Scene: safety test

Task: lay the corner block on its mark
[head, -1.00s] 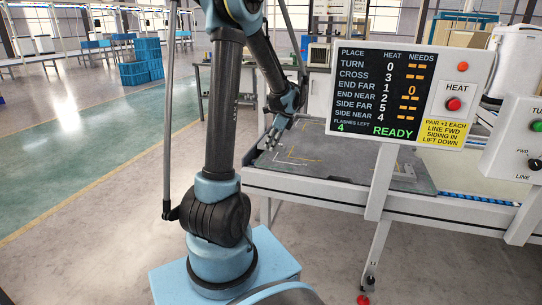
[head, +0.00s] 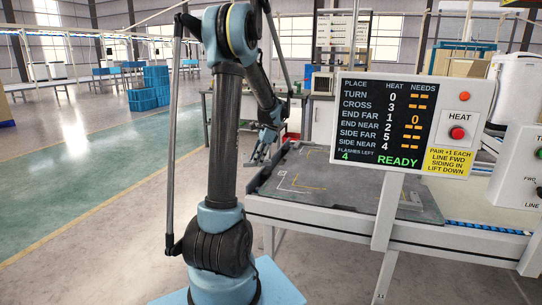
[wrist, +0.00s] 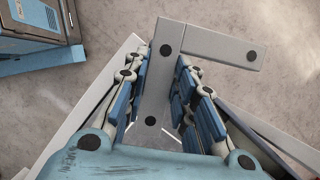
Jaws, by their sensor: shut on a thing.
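The corner block (wrist: 205,45) is a grey L-shaped piece with dark round dots. In the wrist view my gripper (wrist: 160,100) is shut on one leg of it, and the other leg reaches right beyond the fingers. In the head view my gripper (head: 266,146) is small, by the far left edge of the table, with the block (head: 258,161) barely visible under it. The dark mat (head: 345,193) on the table bears white and yellow corner lines (head: 300,183). I cannot tell which line is the block's mark. Bare floor shows behind the block in the wrist view.
A display panel (head: 388,125) reads READY, with 4 flashes left, and has a red HEAT button (head: 457,133). It hides part of the table's back. A second control box (head: 520,165) stands at the right. Blue crates (head: 156,80) stand far back left. The floor at left is clear.

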